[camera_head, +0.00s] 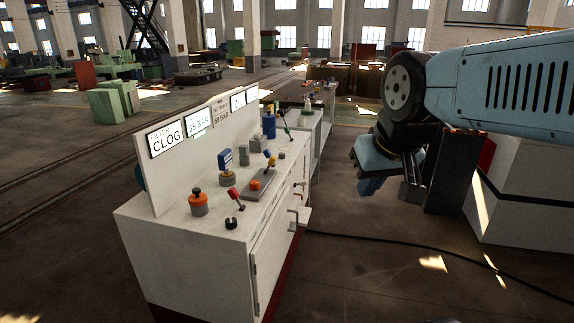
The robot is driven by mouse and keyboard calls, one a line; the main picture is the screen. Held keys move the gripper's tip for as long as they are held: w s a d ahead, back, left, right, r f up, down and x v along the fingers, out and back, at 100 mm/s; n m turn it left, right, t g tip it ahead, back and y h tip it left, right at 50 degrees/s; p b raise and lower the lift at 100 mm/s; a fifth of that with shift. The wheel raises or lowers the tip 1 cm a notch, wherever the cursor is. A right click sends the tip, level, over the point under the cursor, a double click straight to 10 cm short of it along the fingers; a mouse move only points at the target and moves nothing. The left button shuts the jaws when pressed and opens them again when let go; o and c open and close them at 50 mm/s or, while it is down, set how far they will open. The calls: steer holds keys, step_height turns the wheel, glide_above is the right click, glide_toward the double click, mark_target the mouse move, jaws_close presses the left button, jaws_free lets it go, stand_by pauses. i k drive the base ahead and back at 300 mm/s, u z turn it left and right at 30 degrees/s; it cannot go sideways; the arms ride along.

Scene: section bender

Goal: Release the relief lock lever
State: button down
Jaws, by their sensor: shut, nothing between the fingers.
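A white control cabinet (195,252) stands left of centre with several small levers and knobs on its top. One lever with a red grip (233,192) leans near the front, beside a black open ring (231,223). A yellow-tipped lever (270,161) rises from a grey slotted plate (261,186). A green-tipped lever (286,131) stands further back. I cannot tell which one is the relief lock lever, as no lever label is readable. My gripper (370,186) hangs to the right of the cabinet, pointing down, shut and empty, apart from all the levers.
Orange (198,205) and blue (268,128) knobs stand near the levers. An upright panel with display signs (167,138) borders the cabinet's left side. Handles (293,218) project on its right side. A black cable (420,253) crosses the floor. White machinery (520,190) stands at right.

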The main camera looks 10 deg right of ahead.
mark_target(271, 160)
steer(key=z, duration=0.5)
steer(key=i, duration=1.35)
steer(key=u, duration=0.3)
